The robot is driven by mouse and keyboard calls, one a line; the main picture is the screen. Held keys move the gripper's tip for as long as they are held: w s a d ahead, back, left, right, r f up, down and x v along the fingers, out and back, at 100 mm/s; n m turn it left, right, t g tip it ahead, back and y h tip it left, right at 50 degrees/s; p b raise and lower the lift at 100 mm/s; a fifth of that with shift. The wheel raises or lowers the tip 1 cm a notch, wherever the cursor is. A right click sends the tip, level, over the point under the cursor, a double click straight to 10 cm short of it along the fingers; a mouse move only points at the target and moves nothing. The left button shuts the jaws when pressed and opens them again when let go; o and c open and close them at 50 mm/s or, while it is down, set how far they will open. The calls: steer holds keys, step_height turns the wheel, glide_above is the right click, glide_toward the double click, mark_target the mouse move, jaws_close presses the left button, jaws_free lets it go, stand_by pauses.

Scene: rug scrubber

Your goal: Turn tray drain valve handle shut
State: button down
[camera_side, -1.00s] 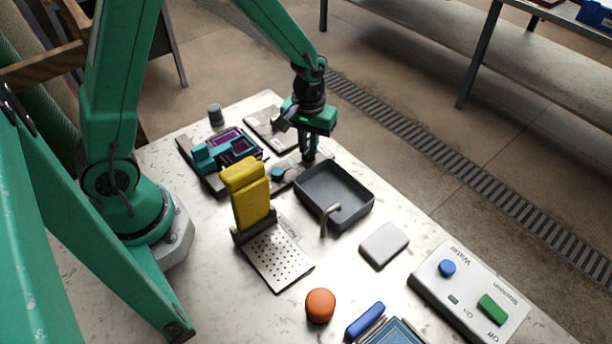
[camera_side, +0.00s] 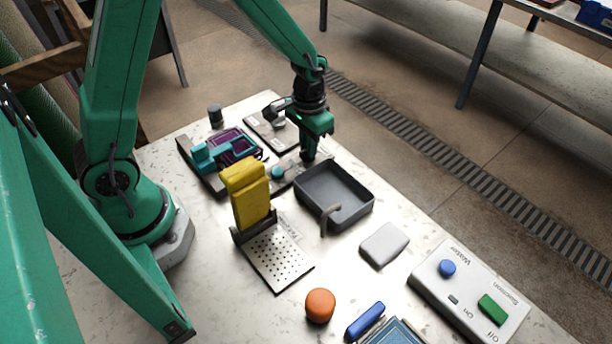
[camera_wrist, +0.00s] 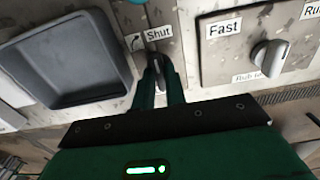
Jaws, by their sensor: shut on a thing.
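The drain valve handle (camera_wrist: 158,66) is a small grey lever on a pale plate, seen between my fingers in the wrist view. A "Shut" label (camera_wrist: 159,32) with a small arrow beside it lies just beyond the handle. My gripper (camera_wrist: 161,72) is shut on the handle from above, one finger on each side. In the side view my gripper (camera_side: 308,157) points down at the plate by the tray's far corner and hides the handle. The dark grey tray (camera_side: 352,217) stands beside the plate, empty, with a bent pipe (camera_side: 326,218) at its near side.
A plate with a grey knob (camera_wrist: 268,57) and a "Fast" label stands close to the right in the wrist view. A teal knob (camera_side: 277,173), a yellow upright block (camera_side: 246,190), a perforated plate (camera_side: 275,257) and a Water/Suction panel (camera_side: 468,290) share the table.

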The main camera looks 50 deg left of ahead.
steer(key=c, duration=1.4)
jaws_free()
steer(key=shift+c, duration=0.2)
step_height(320, 180, up, 7)
steer(key=shift+f, duration=0.2)
steer(key=shift+r, duration=0.65)
